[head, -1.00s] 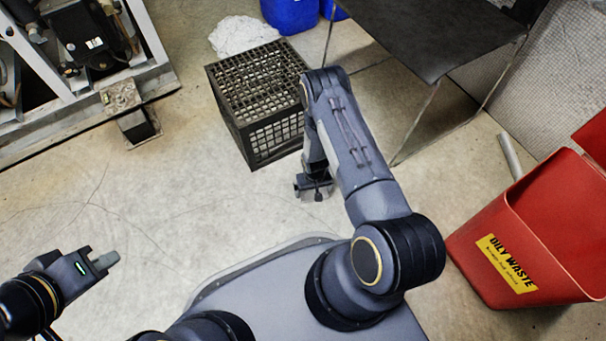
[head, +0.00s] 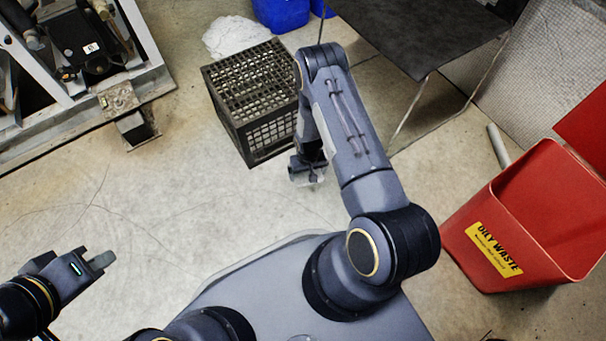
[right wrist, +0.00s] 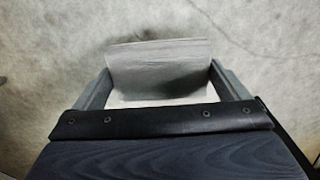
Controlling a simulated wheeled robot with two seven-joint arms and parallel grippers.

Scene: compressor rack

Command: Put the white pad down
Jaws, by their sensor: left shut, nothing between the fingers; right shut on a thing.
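The white pad (right wrist: 160,65) is between the two fingers of my right gripper (right wrist: 165,85) in the right wrist view, and the gripper is shut on it. Bare concrete floor shows beyond the pad; how far the pad is above it I cannot tell. In the head view my right gripper (head: 308,178) points down just right of the black crate's front corner, and little of the pad can be made out there. My left gripper (head: 98,262) is shut and empty over the floor at the lower left.
The black crate (head: 262,135) stands on the floor left of my right arm. A crumpled white heap (head: 235,38) and blue containers (head: 282,14) are behind it. A dark table (head: 420,35) and a red oily waste bin (head: 490,235) are at right. Floor (head: 190,190) at centre left is clear.

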